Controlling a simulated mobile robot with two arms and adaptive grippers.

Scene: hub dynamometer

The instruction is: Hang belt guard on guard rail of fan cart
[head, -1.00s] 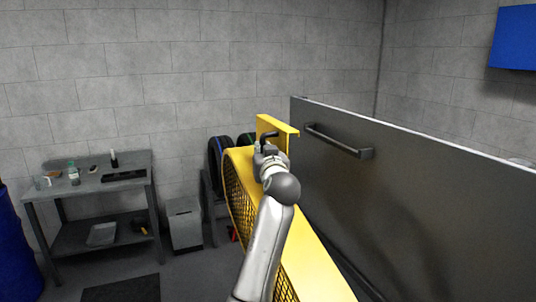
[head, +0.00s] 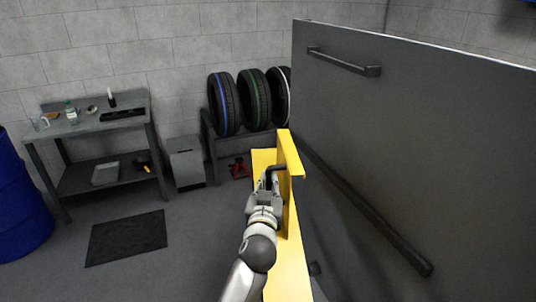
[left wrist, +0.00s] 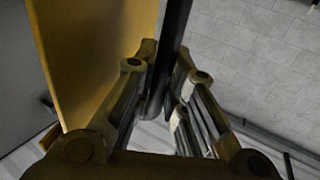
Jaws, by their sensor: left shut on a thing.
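The yellow belt guard (head: 287,262) hangs from my left gripper (head: 269,182), which is shut on its dark handle; the handle shows as a dark bar (left wrist: 172,45) between the fingers in the left wrist view. A yellow hook plate (head: 289,152) with a bent lip stands on the guard's right side. The fan cart is the large dark grey panel (head: 420,130) at right. A long dark rail (head: 370,218) runs along its lower face. The hook lip is close to the panel, near the rail's far end; I cannot tell whether they touch. My right gripper is out of view.
A handle (head: 343,62) sticks out high on the panel. Tyres (head: 223,104) stand on a rack behind the guard. A workbench (head: 75,128), a grey bin (head: 187,165), a blue barrel (head: 18,205) and a dark mat (head: 127,238) are at left. The floor between is clear.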

